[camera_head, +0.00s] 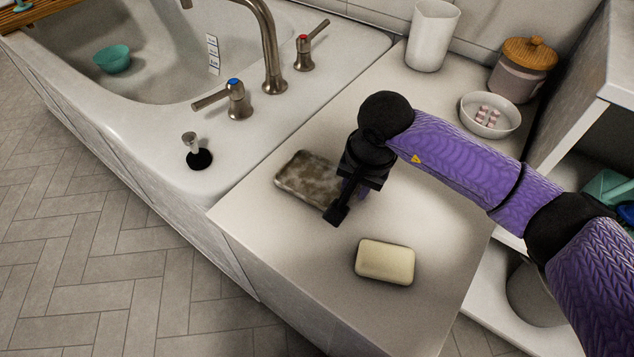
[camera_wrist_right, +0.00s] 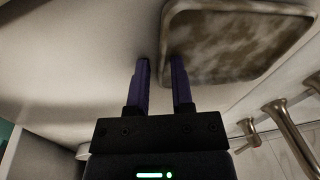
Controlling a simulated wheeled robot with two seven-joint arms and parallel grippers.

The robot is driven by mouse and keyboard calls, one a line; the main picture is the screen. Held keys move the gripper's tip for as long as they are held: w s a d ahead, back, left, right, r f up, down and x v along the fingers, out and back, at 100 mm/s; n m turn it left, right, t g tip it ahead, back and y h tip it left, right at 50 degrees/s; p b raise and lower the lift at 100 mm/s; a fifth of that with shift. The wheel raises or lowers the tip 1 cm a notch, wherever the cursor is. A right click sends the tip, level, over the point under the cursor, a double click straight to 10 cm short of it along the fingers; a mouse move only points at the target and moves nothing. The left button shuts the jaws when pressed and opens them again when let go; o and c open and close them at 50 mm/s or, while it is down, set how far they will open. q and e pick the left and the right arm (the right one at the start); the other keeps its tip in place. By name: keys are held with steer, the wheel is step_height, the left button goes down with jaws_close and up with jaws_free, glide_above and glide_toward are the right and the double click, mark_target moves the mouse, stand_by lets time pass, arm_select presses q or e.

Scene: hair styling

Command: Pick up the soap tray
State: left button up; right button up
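The soap tray (camera_head: 305,183) is a shallow, mottled brown-grey rectangle lying on the white counter beside the bathtub. My right gripper (camera_head: 346,203) is at the tray's right edge and hides part of it. In the right wrist view, the tray (camera_wrist_right: 230,40) fills the upper right. The two fingers of my right gripper (camera_wrist_right: 160,65) are apart, with the tray's edge showing between the fingertips. One finger overlaps the tray and the other is just outside it. I cannot tell whether they touch it. My left gripper is not in view.
A cream soap bar (camera_head: 385,261) lies on the counter near its front. A white cup (camera_head: 432,35), a lidded jar (camera_head: 522,70) and a small bowl (camera_head: 490,116) stand at the back. The bathtub rim and taps (camera_head: 237,98) are to the left.

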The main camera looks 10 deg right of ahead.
jaws_close()
